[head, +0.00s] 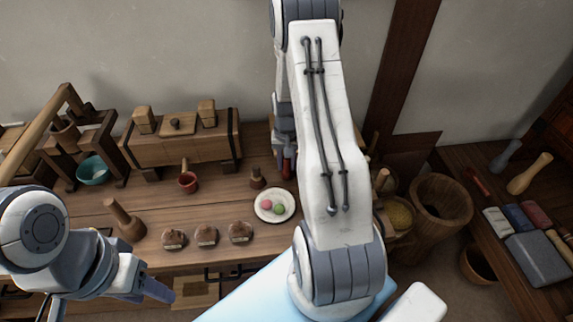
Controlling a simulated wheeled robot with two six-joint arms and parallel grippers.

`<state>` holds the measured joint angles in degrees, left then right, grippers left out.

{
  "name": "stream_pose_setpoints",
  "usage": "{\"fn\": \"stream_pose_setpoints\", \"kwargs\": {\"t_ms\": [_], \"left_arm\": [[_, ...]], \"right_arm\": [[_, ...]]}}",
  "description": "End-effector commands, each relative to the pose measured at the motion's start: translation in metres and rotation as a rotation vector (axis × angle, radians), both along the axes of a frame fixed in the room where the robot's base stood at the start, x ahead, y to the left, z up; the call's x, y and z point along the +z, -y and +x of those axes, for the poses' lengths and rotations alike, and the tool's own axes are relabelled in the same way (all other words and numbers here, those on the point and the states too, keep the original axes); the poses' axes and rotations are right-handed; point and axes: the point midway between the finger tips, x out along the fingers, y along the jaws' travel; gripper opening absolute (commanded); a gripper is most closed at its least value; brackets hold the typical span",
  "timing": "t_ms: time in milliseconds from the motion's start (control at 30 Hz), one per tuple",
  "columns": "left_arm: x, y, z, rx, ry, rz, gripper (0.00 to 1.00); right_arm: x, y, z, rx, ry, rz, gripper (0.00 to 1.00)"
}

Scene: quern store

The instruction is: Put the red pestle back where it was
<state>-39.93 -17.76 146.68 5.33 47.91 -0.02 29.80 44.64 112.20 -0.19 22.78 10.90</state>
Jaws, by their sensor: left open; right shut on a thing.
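My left gripper (156,291) is open and empty at the front edge of the bench, low at the left.
A plate (264,207) holds pink and green balls. Several brown lumps (206,235) with labels line the bench front. Wooden pestles (125,220) stand nearby. A wooden chest (181,148) is behind. The right table bears a dark red tool (475,183) and cloths; a large wooden mortar (440,203) stands between.

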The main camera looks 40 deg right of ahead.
Motion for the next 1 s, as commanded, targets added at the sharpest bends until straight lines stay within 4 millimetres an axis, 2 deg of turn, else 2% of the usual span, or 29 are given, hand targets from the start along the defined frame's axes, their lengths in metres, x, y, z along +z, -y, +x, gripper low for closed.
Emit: {"fn": "stream_pose_setpoints", "kwargs": {"t_ms": [100,467,500,567,867,1000], "left_arm": [[0.001,0.000,0.000,0.000,0.000,0.000,0.50],[-0.002,0.000,0.000,0.000,0.000,0.000,0.50],[-0.001,0.000,0.000,0.000,0.000,0.000,0.50],[-0.001,0.000,0.000,0.000,0.000,0.000,0.50],[-0.001,0.000,0.000,0.000,0.000,0.000,0.50],[0.001,0.000,0.000,0.000,0.000,0.000,0.50]], "right_arm": [[-0.009,0.000,0.000,0.000,0.001,-0.001,0.00],[-0.014,0.001,0.000,0.000,0.001,-0.001,0.00],[-0.013,0.001,0.000,0.000,0.001,-0.001,0.40],[-0.013,0.001,0.000,0.000,0.001,-0.001,0.62],[-0.012,0.001,0.000,0.000,0.001,-0.001,0.62],[-0.003,0.001,0.000,0.000,0.003,-0.001,0.62]]}}
